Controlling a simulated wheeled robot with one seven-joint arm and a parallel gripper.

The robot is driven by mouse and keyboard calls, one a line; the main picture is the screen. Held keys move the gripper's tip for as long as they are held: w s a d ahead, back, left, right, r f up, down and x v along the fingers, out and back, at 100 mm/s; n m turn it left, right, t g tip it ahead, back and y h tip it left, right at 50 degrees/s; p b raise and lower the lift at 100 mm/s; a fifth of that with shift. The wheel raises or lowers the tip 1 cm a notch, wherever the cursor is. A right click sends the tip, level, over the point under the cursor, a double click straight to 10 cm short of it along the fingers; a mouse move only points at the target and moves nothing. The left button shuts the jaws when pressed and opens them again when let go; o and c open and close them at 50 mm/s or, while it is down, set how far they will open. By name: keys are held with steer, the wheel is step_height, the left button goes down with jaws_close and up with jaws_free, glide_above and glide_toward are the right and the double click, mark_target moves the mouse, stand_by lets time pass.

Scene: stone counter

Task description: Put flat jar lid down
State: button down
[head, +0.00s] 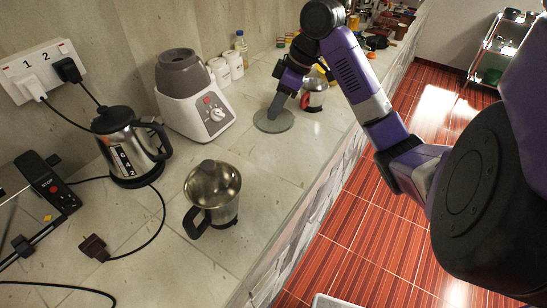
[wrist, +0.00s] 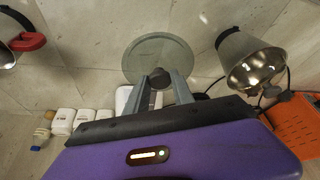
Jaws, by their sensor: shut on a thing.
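The flat jar lid (head: 273,121) is a thin grey-green disc on or just above the counter, right of the blender base. My gripper (head: 277,106) points down at it from above. In the wrist view, the lid (wrist: 158,50) lies just beyond my gripper (wrist: 160,80), whose two fingers are shut on its near part. A small dark part shows between the fingers. I cannot tell whether the lid's underside touches the counter.
A metal jug (head: 213,190) stands in the front middle of the counter. The white blender base (head: 190,95), a kettle (head: 132,145) and white jars (head: 225,70) stand left and behind. Bare counter lies in front of the lid.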

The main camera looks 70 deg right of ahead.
mark_target(293, 122)
steer(key=shift+d+f, duration=0.1)
steer(key=shift+f, duration=8.2)
steer(key=shift+f, duration=0.1)
steer(key=shift+f+b, duration=0.1)
steer(key=shift+b, duration=0.25)
steer(key=c, duration=1.1)
jaws_free()
steer(key=v, duration=1.2)
steer(key=shift+r, duration=0.25)
steer(key=shift+s, duration=0.1)
